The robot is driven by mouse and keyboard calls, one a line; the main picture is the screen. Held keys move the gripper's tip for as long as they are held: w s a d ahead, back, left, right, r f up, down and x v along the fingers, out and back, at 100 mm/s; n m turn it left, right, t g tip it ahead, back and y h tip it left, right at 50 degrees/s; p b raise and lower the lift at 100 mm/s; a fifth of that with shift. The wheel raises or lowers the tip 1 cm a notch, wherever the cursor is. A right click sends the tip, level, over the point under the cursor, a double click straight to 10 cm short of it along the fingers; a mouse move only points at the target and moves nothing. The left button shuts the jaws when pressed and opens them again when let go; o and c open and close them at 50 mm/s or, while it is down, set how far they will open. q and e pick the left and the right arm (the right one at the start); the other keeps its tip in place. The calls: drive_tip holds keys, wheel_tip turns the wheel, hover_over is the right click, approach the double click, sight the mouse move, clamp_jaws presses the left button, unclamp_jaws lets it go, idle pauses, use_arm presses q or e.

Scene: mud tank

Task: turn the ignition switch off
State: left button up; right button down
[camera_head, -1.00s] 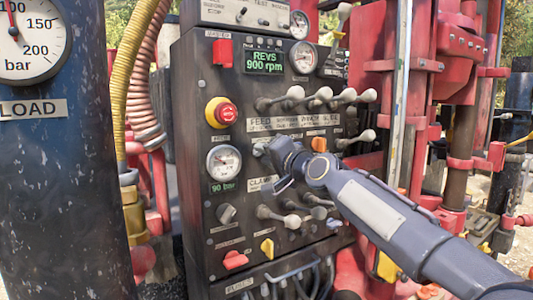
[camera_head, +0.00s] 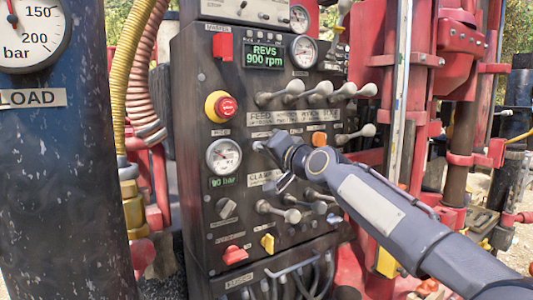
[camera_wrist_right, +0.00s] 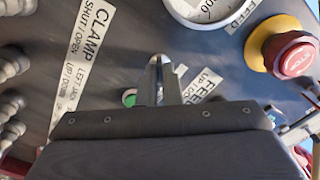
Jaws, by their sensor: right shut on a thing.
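The dark control panel (camera_head: 212,140) faces me with knobs, levers and gauges. A grey rotary knob (camera_head: 226,208), a red knob (camera_head: 234,255) and a yellow knob (camera_head: 267,242) sit low on it; their small labels are too blurred to show which is the ignition switch. My right gripper (camera_head: 272,152) is at the panel, right of the round pressure gauge (camera_head: 223,157) and above the clamp label. In the right wrist view its fingers (camera_wrist_right: 158,80) are shut on a small grey part between the clamp and feed labels, mostly hidden by the fingers. My left gripper is out of view.
A red emergency stop (camera_head: 221,107) on a yellow base is above the gauge. Feed levers (camera_head: 320,92) stick out at upper right, and clamp levers (camera_head: 290,212) below my gripper. Yellow and pink hoses (camera_head: 141,80) hang at left, by a blue post (camera_head: 60,180).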

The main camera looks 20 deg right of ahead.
drive_tip(key=n+b, duration=0.4)
drive_tip(key=n, duration=0.6)
drive_tip(key=shift+f+b, duration=0.1)
drive_tip(key=shift+b, duration=0.2)
drive_tip(key=shift+n, duration=0.3)
drive_tip(key=c, duration=1.6)
unclamp_jaws()
drive_tip(key=s+d+b, duration=0.1)
drive_tip(key=s+b, duration=0.1)
drive_tip(key=s, duration=0.5)
drive_tip(key=shift+s+b, duration=0.3)
drive_tip(key=shift+s, duration=0.05)
